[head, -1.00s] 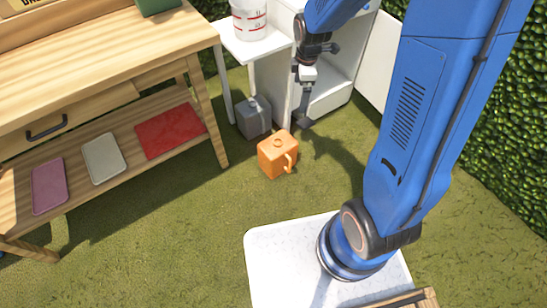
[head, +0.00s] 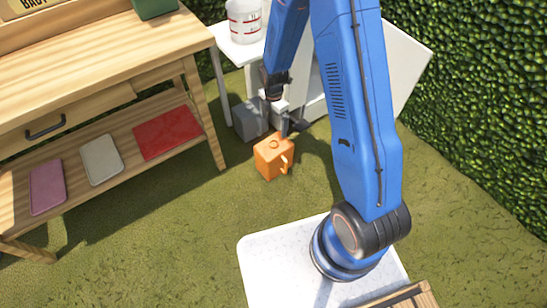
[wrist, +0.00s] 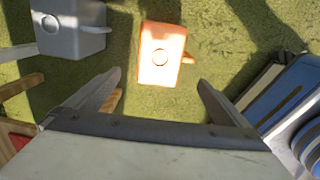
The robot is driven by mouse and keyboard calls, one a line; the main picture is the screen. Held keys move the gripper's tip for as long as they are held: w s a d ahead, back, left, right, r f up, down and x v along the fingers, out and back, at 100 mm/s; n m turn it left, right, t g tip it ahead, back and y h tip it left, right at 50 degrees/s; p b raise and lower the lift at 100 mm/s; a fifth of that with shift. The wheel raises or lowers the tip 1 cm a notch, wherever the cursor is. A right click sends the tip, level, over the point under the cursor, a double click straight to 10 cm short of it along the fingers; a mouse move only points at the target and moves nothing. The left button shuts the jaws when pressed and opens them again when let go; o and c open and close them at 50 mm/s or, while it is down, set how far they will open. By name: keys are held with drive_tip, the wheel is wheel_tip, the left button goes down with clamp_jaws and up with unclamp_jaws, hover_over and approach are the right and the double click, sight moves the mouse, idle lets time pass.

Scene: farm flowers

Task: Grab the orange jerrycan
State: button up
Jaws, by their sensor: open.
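The orange jerrycan (head: 270,158) stands upright on the grass, its handle toward the right. In the wrist view the orange jerrycan (wrist: 161,55) lies ahead of my gripper, between the lines of the two fingers but beyond their tips. My gripper (wrist: 158,82) is open and empty. In the head view my gripper (head: 284,122) hangs just behind and above the jerrycan, overlapping it slightly in the picture; contact cannot be told.
A grey jerrycan (head: 247,120) stands close behind and left, and also shows in the wrist view (wrist: 70,28). A wooden bench (head: 205,130) is on the left. A white cabinet (head: 400,65) and a hedge (head: 480,110) stand behind and right. Grass in front is clear.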

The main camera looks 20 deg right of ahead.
sight(274, 145)
drive_tip(key=shift+d+f, duration=0.1)
drive_tip(key=shift+f, duration=7.1)
drive_tip(key=shift+f, duration=0.3)
drive_tip(key=shift+c, duration=0.6)
drive_tip(key=c, duration=1.2)
drive_tip(key=shift+c, duration=0.2)
drive_tip(key=shift+r, duration=0.15)
